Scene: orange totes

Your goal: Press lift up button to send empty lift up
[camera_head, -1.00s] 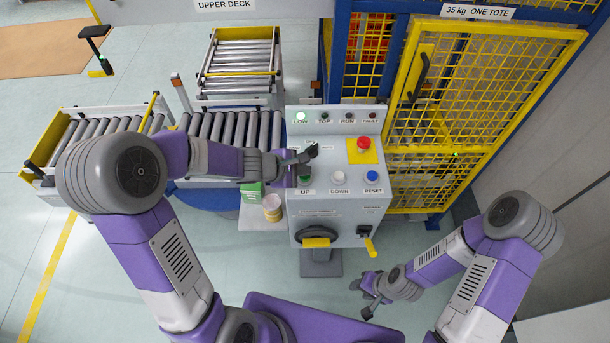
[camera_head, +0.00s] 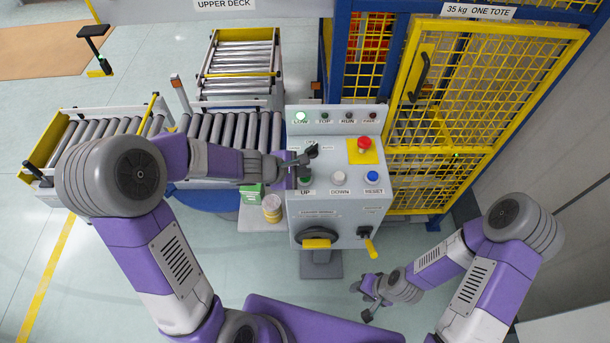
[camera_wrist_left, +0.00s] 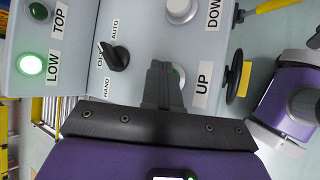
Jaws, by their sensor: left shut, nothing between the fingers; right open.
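The grey control panel (camera_head: 335,215) stands in front of me with the green UP button (camera_head: 305,182) at its left. My left gripper (camera_head: 304,160) is shut and empty, over the panel's left side just beyond the UP button. In the left wrist view its closed fingers (camera_wrist_left: 160,82) partly cover the green UP button (camera_wrist_left: 179,74); I cannot tell whether they touch it. The LOW lamp (camera_head: 301,116) is lit green; it also glows in the left wrist view (camera_wrist_left: 31,64). My right gripper (camera_head: 369,297) is open and empty, low at the right of the panel.
The black selector knob (camera_wrist_left: 114,56) is close to my left fingers. A white DOWN button (camera_head: 339,178), blue RESET button (camera_head: 372,177) and red stop button (camera_head: 364,144) share the panel. Roller conveyors (camera_head: 232,130) lie left; a yellow mesh gate (camera_head: 480,90) stands right.

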